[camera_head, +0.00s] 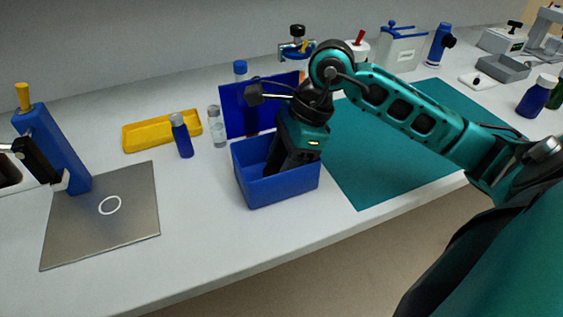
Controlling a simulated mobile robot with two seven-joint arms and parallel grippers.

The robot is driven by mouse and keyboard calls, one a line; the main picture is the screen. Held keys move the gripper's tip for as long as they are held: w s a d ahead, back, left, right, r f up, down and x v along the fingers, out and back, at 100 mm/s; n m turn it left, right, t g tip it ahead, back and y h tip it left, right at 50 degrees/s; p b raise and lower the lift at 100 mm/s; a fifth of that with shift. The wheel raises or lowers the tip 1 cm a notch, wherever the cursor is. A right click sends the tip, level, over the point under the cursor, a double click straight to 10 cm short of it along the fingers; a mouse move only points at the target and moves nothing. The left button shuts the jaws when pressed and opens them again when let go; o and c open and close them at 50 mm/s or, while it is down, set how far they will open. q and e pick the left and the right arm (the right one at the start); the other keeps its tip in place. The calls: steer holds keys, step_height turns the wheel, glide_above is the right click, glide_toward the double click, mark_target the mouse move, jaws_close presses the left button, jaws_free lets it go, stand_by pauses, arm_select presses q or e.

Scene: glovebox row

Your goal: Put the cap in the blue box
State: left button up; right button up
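The blue box (277,188) stands on the white bench near its front edge, with its blue lid (237,112) raised open at the back. My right gripper (285,163) points down into the box from above. Its black fingers are inside the box opening and the tips are partly hidden by the front wall. I cannot tell whether they are open or shut, or whether they hold anything. I see no loose cap; the inside of the box is mostly hidden by the gripper and walls.
A yellow tray (161,131), a dark blue vial (181,137) and a clear vial (217,127) stand left of the box. A grey plate (105,225) with a blue column (52,148) is farther left. A teal mat (375,165) lies right of the box.

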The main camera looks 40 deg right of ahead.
steer(key=shift+r, duration=0.25)
steer(key=p+v, duration=0.1)
steer(key=v, duration=1.1)
